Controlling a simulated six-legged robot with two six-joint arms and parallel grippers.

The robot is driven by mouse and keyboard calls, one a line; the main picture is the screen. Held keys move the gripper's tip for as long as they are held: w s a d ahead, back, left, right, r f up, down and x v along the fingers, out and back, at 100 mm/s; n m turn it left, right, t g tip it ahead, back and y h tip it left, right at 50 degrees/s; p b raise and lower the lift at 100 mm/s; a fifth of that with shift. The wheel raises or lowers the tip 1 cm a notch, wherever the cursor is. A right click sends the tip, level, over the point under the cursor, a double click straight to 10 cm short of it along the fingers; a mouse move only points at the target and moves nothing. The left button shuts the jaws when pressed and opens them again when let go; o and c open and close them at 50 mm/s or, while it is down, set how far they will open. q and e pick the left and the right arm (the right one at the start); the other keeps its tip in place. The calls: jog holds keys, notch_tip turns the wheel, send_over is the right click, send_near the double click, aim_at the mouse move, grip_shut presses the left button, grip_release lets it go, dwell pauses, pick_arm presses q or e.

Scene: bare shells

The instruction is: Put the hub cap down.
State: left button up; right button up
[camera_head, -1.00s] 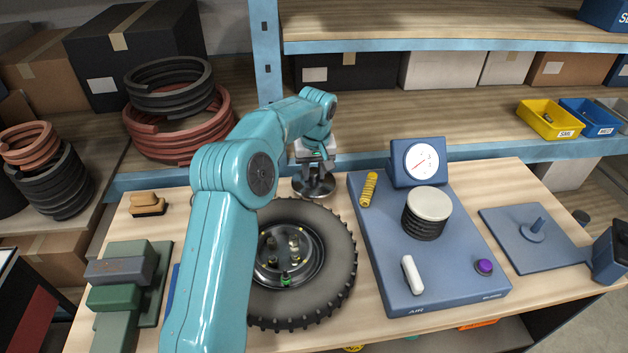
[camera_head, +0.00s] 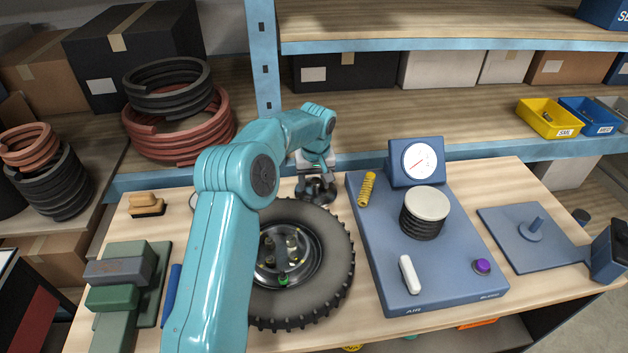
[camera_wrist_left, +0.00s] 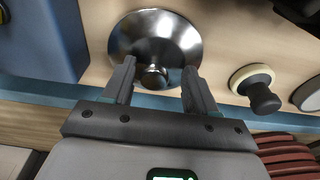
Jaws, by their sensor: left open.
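The hub cap (camera_wrist_left: 152,36) is a shiny metal dish with a small knob, lying on the bench with its knob toward my gripper. In the head view the hub cap (camera_head: 312,196) shows just behind the tyre (camera_head: 333,270), partly hidden by my gripper. My left gripper (camera_head: 317,180) is over it. In the left wrist view my left gripper (camera_wrist_left: 160,68) is open, with one finger on either side of the knob and a gap to each. My right gripper is in neither view.
A blue air-gauge base (camera_head: 447,262) stands right of the tyre. A round pad with a dark knob (camera_wrist_left: 264,99) lies beside the hub cap in the wrist view. Green blocks (camera_head: 112,298) are at the left. The shelf edge (camera_head: 150,181) runs behind the bench.

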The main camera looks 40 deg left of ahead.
aim_at(316, 193)
pick_arm(q)
notch_tip(316, 193, up, 12)
jog(key=s+d, duration=0.1)
jog(key=shift+d+b, duration=0.2)
jog(key=shift+b, duration=0.1)
jog(key=shift+w, duration=0.1)
dwell(0.4)
